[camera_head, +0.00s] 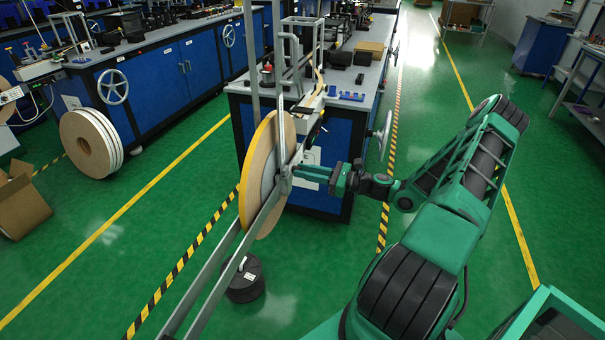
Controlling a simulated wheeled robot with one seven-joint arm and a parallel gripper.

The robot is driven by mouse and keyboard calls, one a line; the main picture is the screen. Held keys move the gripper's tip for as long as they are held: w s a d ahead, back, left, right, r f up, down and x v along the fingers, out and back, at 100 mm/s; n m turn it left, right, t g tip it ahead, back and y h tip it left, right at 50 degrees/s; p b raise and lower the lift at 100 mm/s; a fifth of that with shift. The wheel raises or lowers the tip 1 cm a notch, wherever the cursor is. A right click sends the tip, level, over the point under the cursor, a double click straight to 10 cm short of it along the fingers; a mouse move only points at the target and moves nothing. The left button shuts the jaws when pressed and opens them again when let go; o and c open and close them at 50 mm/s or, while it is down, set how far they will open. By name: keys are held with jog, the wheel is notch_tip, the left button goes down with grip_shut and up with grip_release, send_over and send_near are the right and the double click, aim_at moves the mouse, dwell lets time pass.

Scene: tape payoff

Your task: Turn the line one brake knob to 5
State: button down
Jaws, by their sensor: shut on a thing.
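A large tape reel (259,165) with a tan face and yellow edge stands upright in a grey metal frame (218,284) at the near end of a blue machine bench. My gripper (294,173) reaches in from the right at the reel's hub. Its jaws are shut on the small brake knob (285,184) there, which the jaws mostly hide. The knob's marks and its setting are too small to read. A pale tape strip runs from the reel up toward the bench.
The blue bench (262,106) has a handwheel (384,135) on its right side. A black round weight (245,281) is below the frame. White reels (91,143) and an open carton (20,200) stand at left.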

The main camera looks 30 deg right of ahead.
jog(key=shift+d+f, duration=0.15)
jog(key=shift+f, duration=0.15)
jog(key=c, duration=1.5)
grip_release()
jog(key=shift+c, duration=0.2)
jog(key=shift+r, duration=0.1)
jog(key=v, duration=1)
jog(key=shift+s+d, duration=0.2)
jog(key=shift+s, duration=0.05)
